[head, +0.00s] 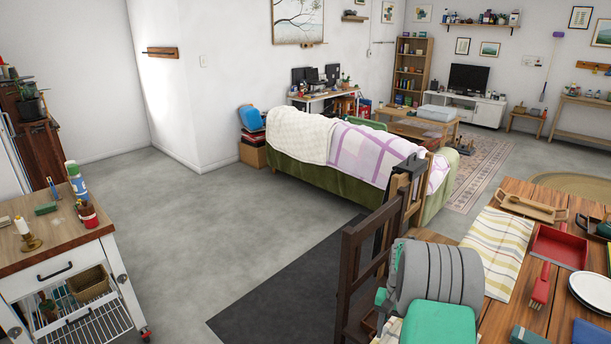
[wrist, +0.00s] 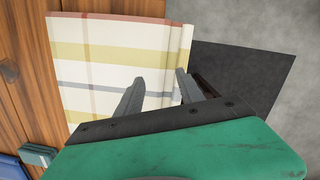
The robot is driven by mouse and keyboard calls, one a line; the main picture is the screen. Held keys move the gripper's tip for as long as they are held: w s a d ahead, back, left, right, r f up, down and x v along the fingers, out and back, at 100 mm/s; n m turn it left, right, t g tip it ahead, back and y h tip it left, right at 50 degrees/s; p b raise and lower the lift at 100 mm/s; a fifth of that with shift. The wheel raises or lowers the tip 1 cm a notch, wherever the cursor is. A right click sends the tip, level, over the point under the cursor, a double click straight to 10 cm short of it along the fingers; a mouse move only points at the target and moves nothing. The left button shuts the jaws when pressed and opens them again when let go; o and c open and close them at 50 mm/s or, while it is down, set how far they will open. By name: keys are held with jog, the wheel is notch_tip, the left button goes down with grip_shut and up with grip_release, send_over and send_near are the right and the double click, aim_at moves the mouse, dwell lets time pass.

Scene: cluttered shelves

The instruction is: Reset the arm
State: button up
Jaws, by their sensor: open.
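My gripper (wrist: 159,80) shows in the wrist view with its two grey fingers apart and nothing between them. It is over the edge of a striped cloth (wrist: 85,62), which lies on the wooden table (wrist: 25,110). In the head view my grey and green arm (head: 435,275) is at the lower right, beside the table (head: 485,322) and in front of the cloth (head: 497,250). The fingers cannot be made out clearly in the head view.
A dark wooden chair (head: 352,262) stands close to my arm. A red dustpan (head: 558,246), a wooden tray (head: 533,206) and white plates (head: 590,289) lie on the table. A white kitchen cart (head: 70,270) is at left. The grey floor (head: 200,225) between is clear.

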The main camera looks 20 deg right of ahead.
jog(key=shift+n+g, duration=0.4)
jog(key=shift+n, duration=0.5)
jog(key=s+a, duration=0.1)
jog(key=s, duration=0.1)
jog(key=s+a, duration=0.2)
jog(key=s, duration=0.1)
jog(key=s+a, duration=0.2)
jog(key=shift+s+a+r, duration=0.2)
jog(key=shift+s+r, duration=0.2)
jog(key=s+a+r+n+t, duration=0.1)
jog(key=s+a+r+n, duration=0.1)
jog(key=s+a+r, duration=0.35)
jog(key=s+a+r+n+t, duration=0.1)
jog(key=s+a+r+n, duration=0.1)
jog(key=a+r, duration=0.5)
jog(key=w+a+r+n+t, duration=0.2)
jog(key=a+r+t, duration=0.1)
jog(key=a+r, duration=0.4)
jog(key=shift+w+a+r+n+t+h, duration=0.2)
jog(key=shift+a+r+n+t+h, duration=0.05)
jog(key=shift+a+n+t+h, duration=0.2)
